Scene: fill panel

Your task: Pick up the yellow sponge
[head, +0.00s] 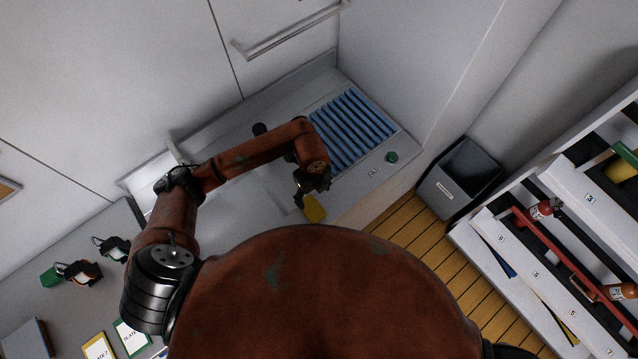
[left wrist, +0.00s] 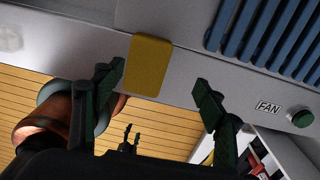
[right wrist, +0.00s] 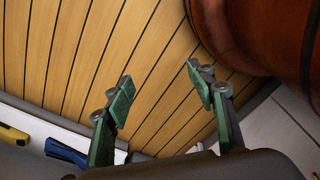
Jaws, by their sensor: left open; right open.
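The yellow sponge (head: 314,209) lies at the front edge of the grey counter, just below the blue slatted rack in the head view. In the left wrist view the sponge (left wrist: 149,66) sits on the counter's front edge, between and a little beyond the open fingers. My left gripper (head: 308,195) is right beside the sponge and partly hides it. In its wrist view the left gripper (left wrist: 160,88) is open and empty, with the sponge nearer its left finger. My right gripper (right wrist: 158,90) is open and empty, above wooden flooring.
A blue slatted rack (head: 352,128) and a green FAN button (head: 391,157) are on the counter. A grey bin (head: 459,180) stands on the floor to the right. A shelf unit with fire extinguishers (head: 543,209) is at far right. Headset-like items (head: 80,271) lie on the left surface.

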